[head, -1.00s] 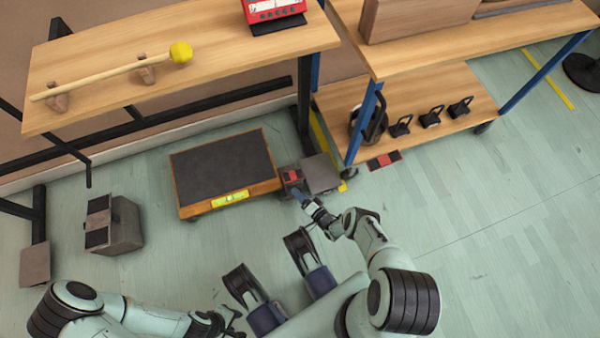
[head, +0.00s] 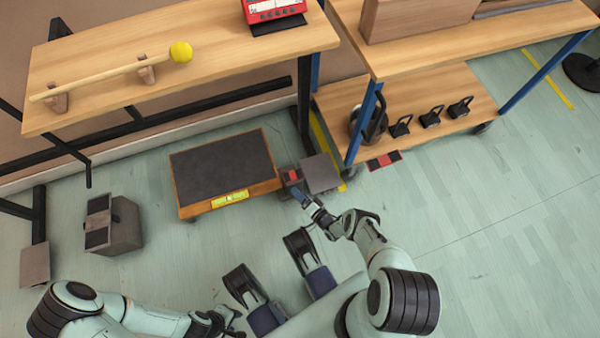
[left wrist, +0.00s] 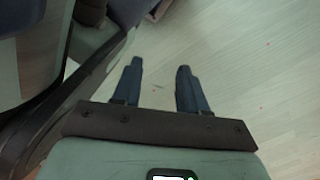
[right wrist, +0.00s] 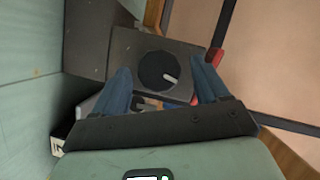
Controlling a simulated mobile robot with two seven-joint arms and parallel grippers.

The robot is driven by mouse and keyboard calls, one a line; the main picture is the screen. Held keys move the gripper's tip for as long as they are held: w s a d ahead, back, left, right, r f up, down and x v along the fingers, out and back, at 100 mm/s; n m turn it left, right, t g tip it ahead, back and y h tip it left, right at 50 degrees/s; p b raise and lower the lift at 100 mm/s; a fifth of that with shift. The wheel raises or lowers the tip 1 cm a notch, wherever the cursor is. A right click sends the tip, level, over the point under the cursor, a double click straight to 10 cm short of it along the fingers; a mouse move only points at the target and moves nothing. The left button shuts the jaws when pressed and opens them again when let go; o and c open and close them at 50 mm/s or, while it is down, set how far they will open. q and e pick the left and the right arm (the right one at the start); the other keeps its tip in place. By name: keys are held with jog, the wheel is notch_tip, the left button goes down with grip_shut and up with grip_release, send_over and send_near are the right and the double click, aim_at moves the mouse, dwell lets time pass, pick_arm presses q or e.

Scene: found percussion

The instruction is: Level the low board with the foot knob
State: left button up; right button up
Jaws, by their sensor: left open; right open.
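The low board (head: 222,165) has a dark top and wooden edges and stands low on the floor. A yellow-green spirit level (head: 230,198) sits at its front edge; its bubble is too small to read. The foot knob (right wrist: 158,70) is a round black dial with a white pointer mark on a dark grey block, in the right wrist view. My right gripper (right wrist: 160,72) is open, with its fingers to either side of the knob in that view; contact cannot be told. My left gripper (left wrist: 160,68) is open and empty over bare floor.
A grey plate (head: 320,174) lies beside the knob's block, near the right shelf's wheel. A grey block (head: 123,226) stands left of the board. A bench (head: 215,60) with a yellow-headed mallet (head: 181,52) overhangs behind. Floor in front of the board is clear.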

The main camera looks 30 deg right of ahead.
pick_arm(q)
jog(key=w+r+t+p, duration=0.2)
jog(key=w+r+p, duration=0.1)
jog(key=w, duration=0.4)
jog(key=shift+w+d+r+m+t+p, duration=0.2)
jog(key=shift+d+r+m+t+p, duration=0.2)
jog(key=shift+r, duration=0.25)
pick_arm(e)
jog(key=v, duration=1.3)
